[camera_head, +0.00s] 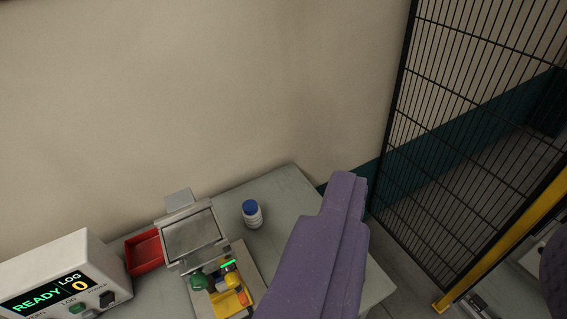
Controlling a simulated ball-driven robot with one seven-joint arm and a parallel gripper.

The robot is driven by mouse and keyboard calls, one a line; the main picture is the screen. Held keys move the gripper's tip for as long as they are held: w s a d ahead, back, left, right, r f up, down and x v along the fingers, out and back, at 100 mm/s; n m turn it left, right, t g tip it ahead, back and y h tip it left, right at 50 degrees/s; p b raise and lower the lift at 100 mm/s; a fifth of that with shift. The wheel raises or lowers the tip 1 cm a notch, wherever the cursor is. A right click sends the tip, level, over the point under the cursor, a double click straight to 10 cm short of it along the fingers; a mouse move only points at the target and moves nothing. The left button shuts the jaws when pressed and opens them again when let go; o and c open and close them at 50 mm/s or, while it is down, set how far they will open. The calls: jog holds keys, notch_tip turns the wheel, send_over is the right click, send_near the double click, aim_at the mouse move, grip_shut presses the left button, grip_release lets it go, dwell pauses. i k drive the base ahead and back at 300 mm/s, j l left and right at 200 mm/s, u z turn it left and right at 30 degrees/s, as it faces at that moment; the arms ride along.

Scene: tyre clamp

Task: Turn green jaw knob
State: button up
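A small clamp device (256,272) stands on the grey table at the bottom centre, beside a tilted metal-framed plate. A round dark green knob (199,282) shows at its left side. A second, lighter green part sits just right of the knob, and yellow and orange parts lie below it. A bright green strip (228,264) glows above them. The picture is too small to tell the knob's turn angle. My gripper's fingers do not show. A large purple arm part, which seems to be mine, stands to the right of the device, apart from the knob in the picture.
A black mesh fence (470,110) stands right; a wall is behind.

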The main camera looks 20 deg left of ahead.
aim_at(198, 281)
jog(key=u, duration=0.95)
